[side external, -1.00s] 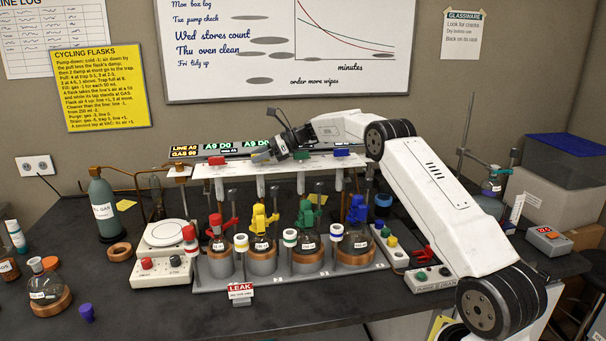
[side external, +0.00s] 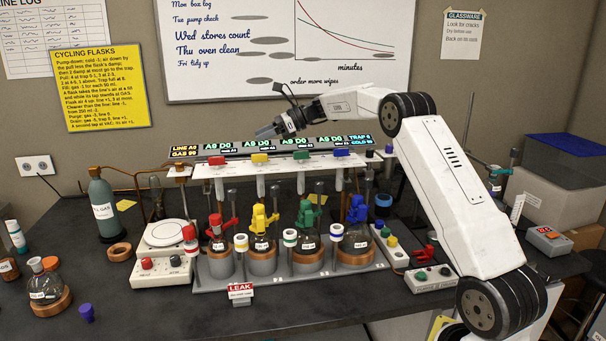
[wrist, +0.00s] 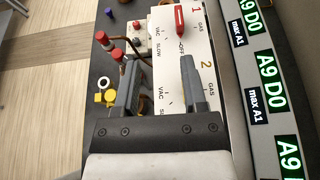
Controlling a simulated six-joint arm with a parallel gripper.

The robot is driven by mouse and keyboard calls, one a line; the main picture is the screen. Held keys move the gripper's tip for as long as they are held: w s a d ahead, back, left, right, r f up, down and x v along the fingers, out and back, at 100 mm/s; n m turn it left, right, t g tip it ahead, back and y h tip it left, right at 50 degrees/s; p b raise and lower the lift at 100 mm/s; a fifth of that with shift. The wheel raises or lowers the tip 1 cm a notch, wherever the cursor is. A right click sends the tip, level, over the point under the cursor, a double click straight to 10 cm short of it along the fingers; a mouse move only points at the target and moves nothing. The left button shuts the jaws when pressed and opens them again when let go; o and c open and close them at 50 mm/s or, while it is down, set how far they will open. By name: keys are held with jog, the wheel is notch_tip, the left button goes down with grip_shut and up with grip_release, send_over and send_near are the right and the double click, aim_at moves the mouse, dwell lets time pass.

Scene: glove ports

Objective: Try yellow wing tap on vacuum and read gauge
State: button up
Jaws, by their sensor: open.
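The yellow wing tap (side external: 260,158) sits on the white manifold panel (side external: 228,171), second from the left. In the side view its position mark cannot be read, and in the wrist view my gripper hides it. My gripper (side external: 262,133) is open and empty above the panel, apart from the yellow tap. In the wrist view its two fingers (wrist: 157,75) are spread over station 2, where GAS, VAC and SLOW marks show. The gauge display (side external: 265,145) behind the panel is lit. Its station readouts (wrist: 272,83) show A9 D0, with max A1 on small labels.
The red tap (side external: 216,160) is left of the yellow one; the green tap (side external: 302,154) and blue tap (side external: 340,151) are right. Flasks with coloured clamps, including a yellow clamp (side external: 263,216), stand below the panel. A LEAK sign (side external: 240,291) stands in front.

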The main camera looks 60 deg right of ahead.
jog(key=s+a+r, duration=0.3)
jog(key=s+r, duration=0.3)
jog(key=s, duration=0.4)
dwell(0.4)
jog(key=shift+s+a, duration=0.1)
